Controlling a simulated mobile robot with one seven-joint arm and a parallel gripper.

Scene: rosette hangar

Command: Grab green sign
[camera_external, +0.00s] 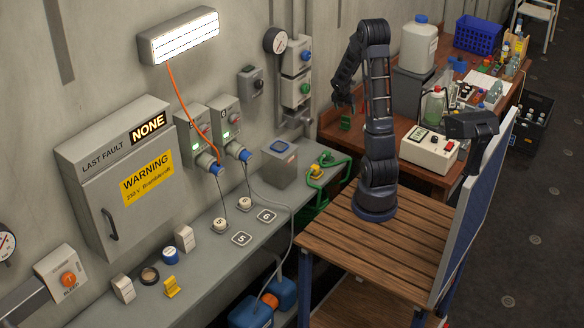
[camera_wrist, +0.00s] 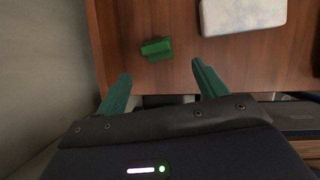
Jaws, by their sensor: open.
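The green sign (camera_external: 345,123) is a small green piece on the brown wooden table at the back, near the wall. In the wrist view the green sign (camera_wrist: 156,48) lies ahead of my fingertips, roughly between their lines. My gripper (camera_wrist: 160,76) is open, with two dark green fingers and nothing between them. In the external view my gripper (camera_external: 343,103) hangs pointing down, close to and above the sign. How much height separates them is hard to tell.
A pale block (camera_wrist: 243,14) lies right of the sign in the wrist view. The table (camera_wrist: 125,18) is bare around the sign. The wall (camera_wrist: 40,60) is close on the left. A dark box (camera_external: 412,92) and a white instrument (camera_external: 428,150) stand right of my arm.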

